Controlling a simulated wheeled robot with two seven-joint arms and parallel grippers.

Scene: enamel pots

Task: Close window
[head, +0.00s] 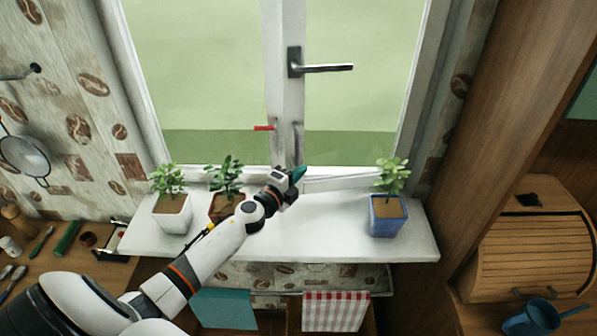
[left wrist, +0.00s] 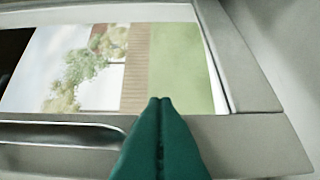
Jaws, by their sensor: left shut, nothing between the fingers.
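The white-framed window (head: 284,95) fills the back of the scene. Its right sash carries a dark handle (head: 322,67), which lies horizontal and points right. The bottom rail of this sash (head: 340,182) runs at a slant to the sill, so the sash looks slightly ajar. My left gripper (head: 299,173), with teal fingers, is shut and empty at the lower left corner of the right sash. In the left wrist view its shut fingertips (left wrist: 160,101) lie in front of pale frame and glass. Whether they touch the frame is unclear. My right gripper is not in view.
A white sill (head: 310,236) holds a white pot (head: 173,215) and a brown pot (head: 226,206) left of the gripper, and a blue pot (head: 387,216) at right. The sill between gripper and blue pot is clear. A small red lever (head: 264,128) is on the middle frame.

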